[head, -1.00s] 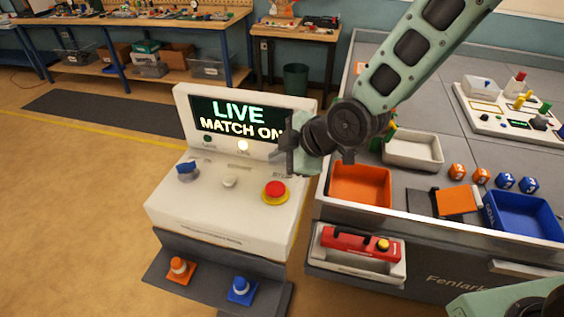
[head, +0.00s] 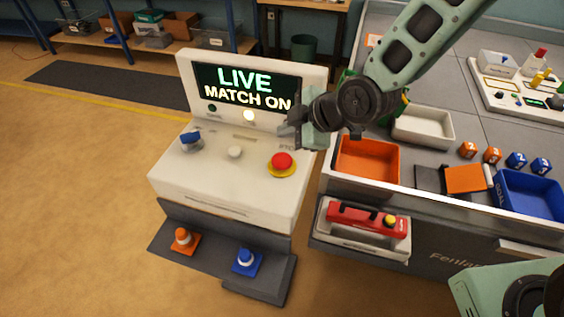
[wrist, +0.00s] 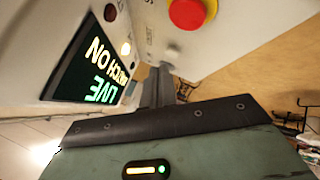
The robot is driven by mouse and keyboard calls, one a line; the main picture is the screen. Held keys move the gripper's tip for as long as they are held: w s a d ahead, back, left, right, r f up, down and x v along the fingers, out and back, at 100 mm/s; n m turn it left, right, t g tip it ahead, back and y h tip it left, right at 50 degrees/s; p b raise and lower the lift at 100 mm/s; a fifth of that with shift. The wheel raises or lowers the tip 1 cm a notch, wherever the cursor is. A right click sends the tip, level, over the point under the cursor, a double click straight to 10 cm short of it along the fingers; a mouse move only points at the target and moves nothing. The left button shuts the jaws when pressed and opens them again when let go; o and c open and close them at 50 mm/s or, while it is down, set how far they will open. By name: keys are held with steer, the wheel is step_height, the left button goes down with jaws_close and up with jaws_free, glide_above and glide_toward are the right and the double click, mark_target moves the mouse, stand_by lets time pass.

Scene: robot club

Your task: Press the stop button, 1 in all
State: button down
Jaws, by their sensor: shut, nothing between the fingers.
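The red stop button (head: 282,160) sits on a yellow ring on the right side of the white console's (head: 215,185) sloped top. It also shows at the top of the wrist view (wrist: 187,12). The console's screen (head: 247,88) reads LIVE MATCH ON, and a lamp (head: 249,116) below it is lit. My gripper (head: 297,124) is shut and empty. In the head view it appears above and slightly right of the button, in front of the screen's lower right corner. In the wrist view the gripper fingers (wrist: 158,85) are together, apart from the button.
A white knob (head: 235,152) and a blue-topped switch (head: 190,141) are left of the button. The table at right holds an orange tray (head: 368,160) and a blue tray (head: 530,195).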

mark_target(287, 161)
step_height(287, 161, down, 6)
steer(key=b, duration=0.4)
steer(key=shift+r, duration=0.1)
stand_by(1.7)
steer(key=shift+f+b, duration=0.45)
steer(key=shift+b, duration=0.05)
steer(key=shift+f+b, duration=0.55)
steer(key=shift+b, duration=0.05)
stand_by(0.7)
steer(key=shift+r+p, duration=0.75)
steer(key=shift+r, duration=0.3)
steer(key=shift+r+p, duration=1.85)
steer(key=shift+r, duration=0.7)
